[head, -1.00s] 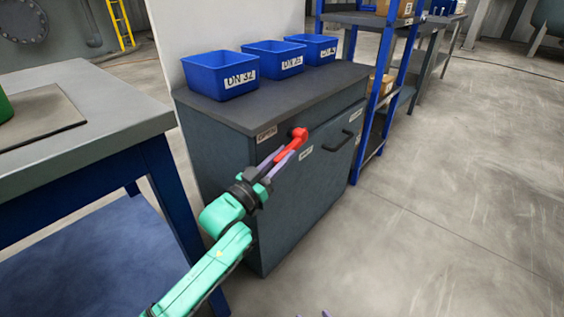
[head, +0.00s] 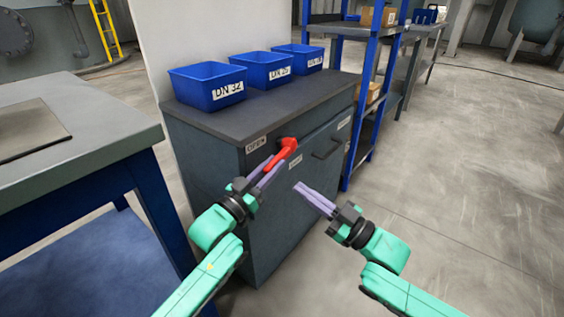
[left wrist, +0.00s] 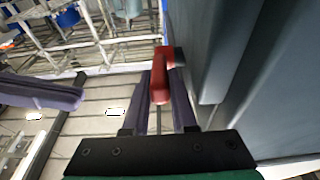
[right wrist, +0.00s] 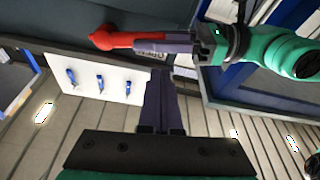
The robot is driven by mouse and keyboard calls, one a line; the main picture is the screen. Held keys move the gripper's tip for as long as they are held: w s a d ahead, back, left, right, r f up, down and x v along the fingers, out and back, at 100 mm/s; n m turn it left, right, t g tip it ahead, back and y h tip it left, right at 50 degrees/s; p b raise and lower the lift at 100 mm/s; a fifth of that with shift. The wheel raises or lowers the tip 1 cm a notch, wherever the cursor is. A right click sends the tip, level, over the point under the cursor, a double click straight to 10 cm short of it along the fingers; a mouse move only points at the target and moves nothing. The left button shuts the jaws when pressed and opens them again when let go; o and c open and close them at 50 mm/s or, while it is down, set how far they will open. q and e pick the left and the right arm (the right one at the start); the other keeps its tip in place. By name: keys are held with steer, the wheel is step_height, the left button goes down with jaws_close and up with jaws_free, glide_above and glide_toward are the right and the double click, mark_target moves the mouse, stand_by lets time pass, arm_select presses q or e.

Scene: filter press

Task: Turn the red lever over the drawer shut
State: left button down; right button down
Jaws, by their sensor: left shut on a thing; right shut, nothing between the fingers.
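The red lever (head: 287,147) is on the upper front of the grey cabinet (head: 300,225), beside the drawer handle (head: 327,149). It slants down and left from its pivot. My left gripper (head: 272,170) is shut on the lever's lower end. The left wrist view shows the lever (left wrist: 160,85) between its fingers. My right gripper (head: 299,188) is shut and empty, in front of the cabinet, below and right of the lever, apart from it. The label OPEN (head: 256,145) is left of the lever. Another label (head: 295,162), too blurred to read surely, is below right.
Several blue bins (head: 215,88) stand on the cabinet top. A workbench (head: 90,130) is close at the left. A blue shelf rack (head: 374,80) stands beyond the cabinet's right end. The floor (head: 470,170) at the right is clear.

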mark_target(281, 155)
arm_select(q)
steer(key=shift+f, duration=0.1)
arm_select(e)
step_height(281, 155, up, 4)
steer(key=w+d+n, duration=0.2)
steer(key=shift+y, duration=0.3)
steer(key=x, duration=1)
steer(key=shift+s+a, duration=0.3)
steer(key=shift+s, duration=0.05)
steer(key=shift+w+d+f, duration=0.15)
steer(key=shift+f, duration=0.55)
steer(key=shift+w+d+f, duration=0.1)
steer(key=shift+d+f, duration=0.05)
steer(key=shift+f, duration=0.5)
steer(key=shift+w+d+f, duration=0.15)
steer(key=shift+f, duration=0.55)
